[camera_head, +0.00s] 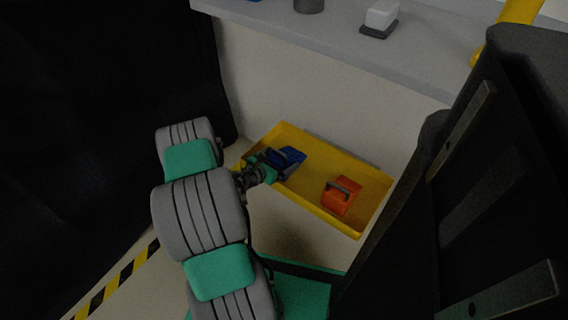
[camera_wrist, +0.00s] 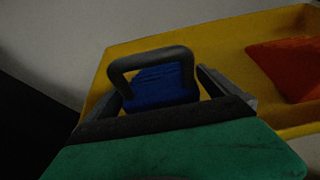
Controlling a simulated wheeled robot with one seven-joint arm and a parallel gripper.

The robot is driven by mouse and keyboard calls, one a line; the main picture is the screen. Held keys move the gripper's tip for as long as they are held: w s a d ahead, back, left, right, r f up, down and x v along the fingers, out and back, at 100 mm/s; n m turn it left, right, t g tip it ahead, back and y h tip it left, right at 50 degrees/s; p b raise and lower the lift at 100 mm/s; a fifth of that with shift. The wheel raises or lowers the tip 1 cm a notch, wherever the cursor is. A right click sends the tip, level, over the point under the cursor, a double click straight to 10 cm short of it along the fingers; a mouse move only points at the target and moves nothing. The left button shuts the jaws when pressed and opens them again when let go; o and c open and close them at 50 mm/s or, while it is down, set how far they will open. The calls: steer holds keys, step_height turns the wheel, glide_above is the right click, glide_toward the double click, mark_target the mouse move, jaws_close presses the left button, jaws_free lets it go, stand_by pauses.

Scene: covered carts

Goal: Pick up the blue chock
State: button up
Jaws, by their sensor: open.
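The blue chock (camera_head: 293,154) sits in the left part of a yellow tray (camera_head: 325,215). In the wrist view the blue chock (camera_wrist: 155,90) shows a blue body under a dark arched handle, at the middle of the picture. My gripper (camera_head: 275,160) reaches into the tray from the left, right at the chock. In the wrist view my gripper (camera_wrist: 160,88) is open, with a finger on either side of the handle and the chock's body. I cannot tell whether the fingers touch it. The chock's lower part is hidden by my gripper.
An orange chock (camera_head: 341,197) with a dark handle lies to the right in the same tray. A pale wall and a grey shelf (camera_head: 330,30) with a white block (camera_head: 381,14) stand behind. Dark covers hang at left (camera_head: 90,120) and right (camera_head: 500,170).

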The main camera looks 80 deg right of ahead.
steer(key=c, duration=1.9)
steer(key=shift+r, duration=0.15)
steer(key=shift+c, duration=0.5)
steer(key=shift+r, duration=0.1)
